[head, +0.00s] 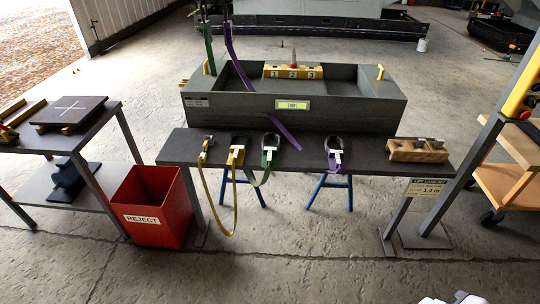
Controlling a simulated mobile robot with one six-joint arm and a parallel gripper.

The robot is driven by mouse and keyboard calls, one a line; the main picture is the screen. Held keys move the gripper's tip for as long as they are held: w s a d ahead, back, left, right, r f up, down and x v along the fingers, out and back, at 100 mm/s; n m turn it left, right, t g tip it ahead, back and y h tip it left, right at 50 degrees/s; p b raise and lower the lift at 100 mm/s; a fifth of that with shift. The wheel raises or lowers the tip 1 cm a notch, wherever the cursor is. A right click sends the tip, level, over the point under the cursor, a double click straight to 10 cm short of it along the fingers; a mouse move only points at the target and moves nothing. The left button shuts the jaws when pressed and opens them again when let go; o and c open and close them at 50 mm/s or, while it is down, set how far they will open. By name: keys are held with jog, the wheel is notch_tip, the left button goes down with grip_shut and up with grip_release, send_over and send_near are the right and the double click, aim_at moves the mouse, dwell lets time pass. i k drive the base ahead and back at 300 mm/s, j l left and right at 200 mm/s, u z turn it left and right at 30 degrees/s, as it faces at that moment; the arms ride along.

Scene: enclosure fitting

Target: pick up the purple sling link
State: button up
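The purple sling link (334,158) lies on the dark bench (310,160), right of centre, with a dark loop at its far end and purple parts at its near end. My gripper is not in view; only small white parts, perhaps of my arm, show at the bottom edge on the right.
A grey enclosure (230,110) stands behind the bench, with green and purple straps hanging at it. A wooden block with metal pieces (415,151) is right of the purple link. A red reject bin (155,210) stands front left. A yellow-topped post (520,90) rises at right.

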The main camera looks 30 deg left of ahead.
aim_at(227, 25)
jog(key=u, duration=1.55)
